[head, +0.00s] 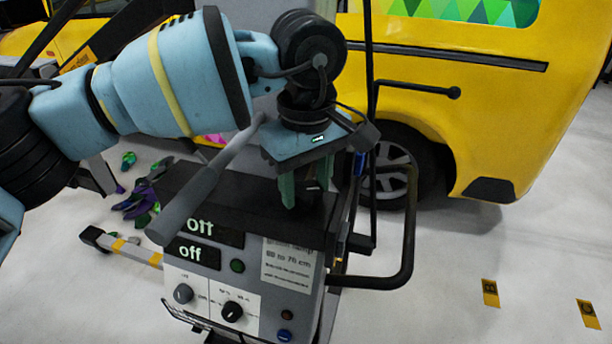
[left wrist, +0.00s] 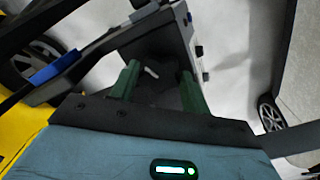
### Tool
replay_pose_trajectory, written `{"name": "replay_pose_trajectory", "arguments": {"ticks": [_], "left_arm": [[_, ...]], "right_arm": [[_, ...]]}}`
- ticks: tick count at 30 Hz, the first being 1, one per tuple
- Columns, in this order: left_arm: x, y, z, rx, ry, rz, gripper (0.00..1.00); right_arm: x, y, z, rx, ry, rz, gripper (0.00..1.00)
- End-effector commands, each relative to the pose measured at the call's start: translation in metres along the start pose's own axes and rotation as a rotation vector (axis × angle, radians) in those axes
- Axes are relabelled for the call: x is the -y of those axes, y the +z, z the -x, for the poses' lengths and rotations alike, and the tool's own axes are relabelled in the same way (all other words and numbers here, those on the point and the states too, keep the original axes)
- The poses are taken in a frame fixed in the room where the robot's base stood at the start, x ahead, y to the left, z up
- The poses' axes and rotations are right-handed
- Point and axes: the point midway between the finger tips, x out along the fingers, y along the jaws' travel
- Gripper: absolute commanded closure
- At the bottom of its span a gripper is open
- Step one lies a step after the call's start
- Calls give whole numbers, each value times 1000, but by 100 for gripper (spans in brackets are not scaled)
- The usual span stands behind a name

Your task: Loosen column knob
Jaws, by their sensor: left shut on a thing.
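My left gripper (head: 305,192) comes in from the upper left and points down at the top rear of a dark control unit (head: 205,312). Its green fingers are shut on a dark knob, which shows between them in the left wrist view (left wrist: 158,93). In the head view the knob is mostly hidden by the fingers and gripper body. The left wrist view shows the two fingers (left wrist: 157,85) on either side of it. My right gripper is not in view.
A grey rod handle (head: 205,190) slants over the unit. A black tube handle (head: 408,230) juts out on its right. A yellow vehicle (head: 480,110) stands behind. Purple and green scraps (head: 138,200) lie on the floor at left.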

Motion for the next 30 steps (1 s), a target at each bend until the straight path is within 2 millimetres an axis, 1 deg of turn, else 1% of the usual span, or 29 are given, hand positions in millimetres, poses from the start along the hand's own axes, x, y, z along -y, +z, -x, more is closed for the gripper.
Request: {"name": "replay_pose_trajectory", "arguments": {"ticks": [1,17,30], "left_arm": [[0,0,3,-1,-1,46,76],[-1,0,4,-2,1,550,76],[-2,0,5,-4,3,968,76]], "right_arm": [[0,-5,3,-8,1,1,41],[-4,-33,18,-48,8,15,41],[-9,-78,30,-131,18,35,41]]}}
